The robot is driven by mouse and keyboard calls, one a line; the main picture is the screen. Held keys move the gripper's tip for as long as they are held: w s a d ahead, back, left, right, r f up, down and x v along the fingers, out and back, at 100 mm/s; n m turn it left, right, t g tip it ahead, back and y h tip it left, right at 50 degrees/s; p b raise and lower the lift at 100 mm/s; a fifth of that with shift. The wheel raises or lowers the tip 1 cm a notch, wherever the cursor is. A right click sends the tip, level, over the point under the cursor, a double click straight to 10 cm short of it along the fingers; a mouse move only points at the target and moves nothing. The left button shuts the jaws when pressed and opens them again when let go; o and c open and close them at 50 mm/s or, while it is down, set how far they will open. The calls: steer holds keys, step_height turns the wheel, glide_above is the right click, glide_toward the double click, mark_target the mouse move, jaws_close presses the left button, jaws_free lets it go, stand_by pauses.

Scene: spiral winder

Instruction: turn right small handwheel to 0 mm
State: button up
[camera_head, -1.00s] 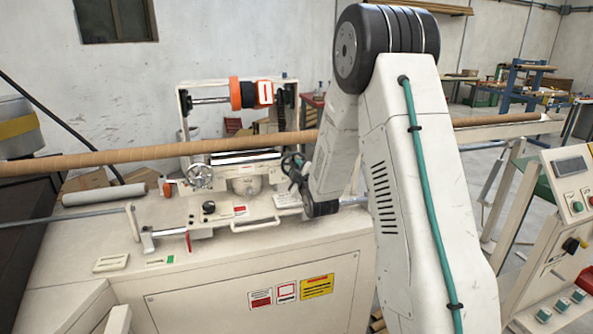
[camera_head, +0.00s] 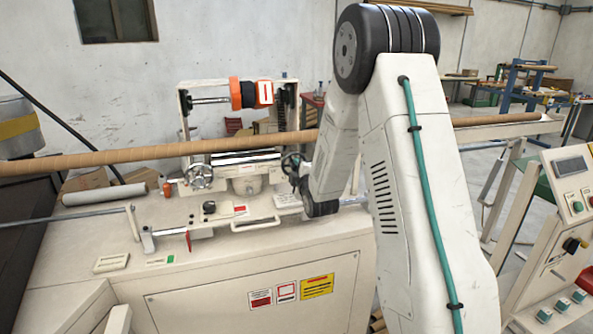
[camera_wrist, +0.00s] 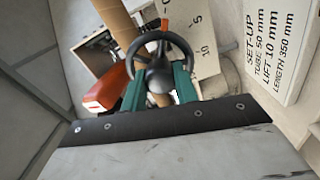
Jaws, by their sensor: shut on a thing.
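The right small handwheel (camera_wrist: 158,72) is a dark ring with a dark hub, seen close in the wrist view. My gripper (camera_wrist: 158,76) has its two teal fingers on either side of the hub, shut on it. A pale scale plate (camera_wrist: 204,42) behind the wheel shows 5 and 10. A small orange mark (camera_wrist: 165,24) shows just above the rim; the exact reading cannot be told. In the head view the handwheel (camera_head: 292,165) is small and dark, right of the machine's centre, and my arm partly covers the area beside it.
A white set-up plate (camera_wrist: 283,45) reads tube 50 mm, lift 10 mm, length 350 mm. A long brown tube (camera_head: 110,157) crosses above the machine top. A lighter handwheel (camera_head: 200,176) stands to the left. A control panel (camera_head: 570,190) is at the right edge.

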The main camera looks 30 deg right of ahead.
steer(key=o, duration=1)
steer(key=shift+c, duration=0.2)
steer(key=shift+s, duration=0.1)
steer(key=v, duration=0.7)
steer(key=shift+s, duration=0.3)
steer(key=shift+a, duration=0.2)
